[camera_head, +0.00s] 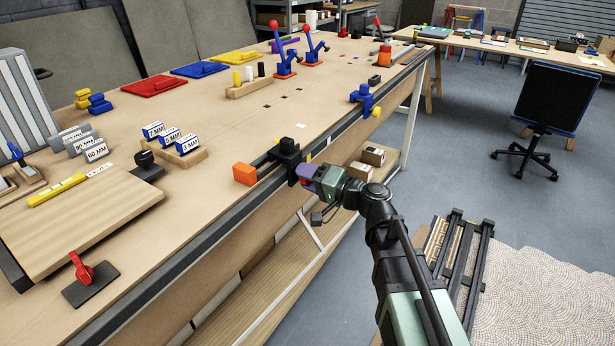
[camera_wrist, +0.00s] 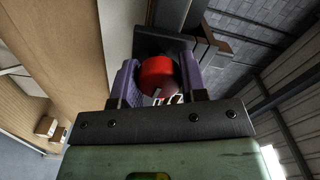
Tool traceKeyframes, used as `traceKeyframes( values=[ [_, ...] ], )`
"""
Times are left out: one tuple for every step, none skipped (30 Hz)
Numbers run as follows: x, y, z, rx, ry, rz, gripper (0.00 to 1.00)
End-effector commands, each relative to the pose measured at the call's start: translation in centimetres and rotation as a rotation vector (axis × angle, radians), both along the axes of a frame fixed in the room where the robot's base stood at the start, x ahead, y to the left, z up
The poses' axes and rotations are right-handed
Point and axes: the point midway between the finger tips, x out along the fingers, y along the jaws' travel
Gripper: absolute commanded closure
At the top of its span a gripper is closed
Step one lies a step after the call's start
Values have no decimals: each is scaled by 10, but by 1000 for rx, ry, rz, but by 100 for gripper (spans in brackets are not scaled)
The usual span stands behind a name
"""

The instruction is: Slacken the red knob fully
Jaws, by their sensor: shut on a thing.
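The red knob (camera_wrist: 157,75) is round and sits between the two purple fingers of my gripper (camera_wrist: 158,82) in the wrist view. My gripper is shut on it, with one finger on each side. A pale mark shows on the knob's lower part. In the head view my gripper (camera_head: 310,174) is at the front edge of the workbench, against a black fixture (camera_head: 287,156). The fingers hide most of the knob there, with only a little red showing. An orange block (camera_head: 245,174) is beside the fixture.
The workbench (camera_head: 215,205) has a dark rail along its front edge. A blue clamp with a yellow part (camera_head: 364,99) is farther along the rail. A red lever (camera_head: 81,267) stands on a dark plate at the near left. The floor right of my arm has a pallet (camera_head: 459,250).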

Motion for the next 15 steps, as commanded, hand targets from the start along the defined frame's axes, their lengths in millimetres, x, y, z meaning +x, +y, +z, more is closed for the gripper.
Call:
traceKeyframes(
  values=[
    [0,0,0,-14,-21,0,84],
    [0,0,0,-21,-34,0,84],
    [0,0,0,-31,-50,0,84],
    [0,0,0,-37,-60,0,84],
    [0,0,0,-44,-71,0,84],
    [0,0,0,-50,-82,0,84],
    [0,0,0,-55,-89,0,84],
    [0,0,0,-59,-96,0,84],
    [0,0,0,-64,-104,0,84],
    [0,0,0,-66,-108,0,84],
    [0,0,0,-68,-112,0,84],
    [0,0,0,-71,-116,0,84],
    [0,0,0,-72,-118,0,84],
    [0,0,0,-74,-120,0,84],
    [0,0,0,-75,-122,0,84]
  ],
)
